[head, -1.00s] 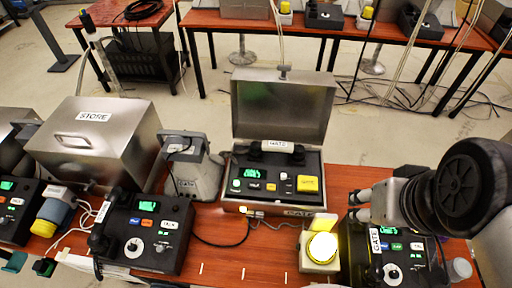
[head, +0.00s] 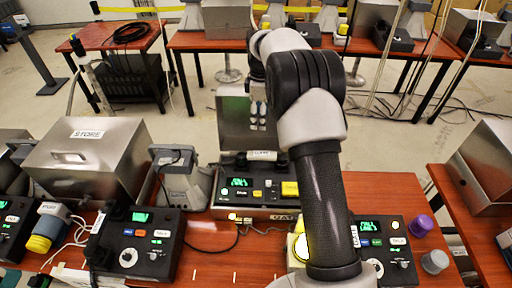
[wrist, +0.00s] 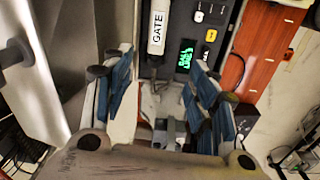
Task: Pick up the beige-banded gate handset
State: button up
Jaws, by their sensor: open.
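The beige-banded gate handset (head: 262,156) lies across the back of a black console inside an open metal box. Its pale band reading GATE also shows in the wrist view (wrist: 157,28), and its dark end runs down between the fingers there. My gripper (head: 257,124) hangs in front of the raised lid, above the handset. In the wrist view my gripper (wrist: 160,62) has its blue-grey fingers spread either side of the handset's lower end, with nothing held. Whether the fingers touch it cannot be told.
The raised metal lid (head: 230,132) stands behind the console. Another GATE-labelled handset (head: 356,236) lies on the right console, partly behind my arm. A yellow beacon (head: 301,246), a purple cylinder (head: 420,225) and a grey one (head: 435,262) are near. The STORE box (head: 84,158) stands left.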

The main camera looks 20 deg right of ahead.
jog(key=n, duration=0.1)
send_over(262, 153)
notch_tip(262, 153, down, 5)
jog(key=f+b, duration=0.1)
jog(key=f, duration=0.4)
jog(key=f+b, duration=0.2)
jog(key=f, duration=0.4)
jog(key=shift+w+f, duration=0.2)
jog(key=shift+f, duration=0.05)
jog(key=shift+s+f+b, duration=0.15)
jog(key=shift+f+b, duration=0.4)
jog(key=shift+f, duration=1)
jog(key=shift+s+f+b, duration=0.15)
jog(key=shift+f+b, duration=0.35)
jog(key=shift+f, duration=1.05)
jog(key=shift+c, duration=0.5)
jog(key=shift+r, duration=0.1)
grip_shut()
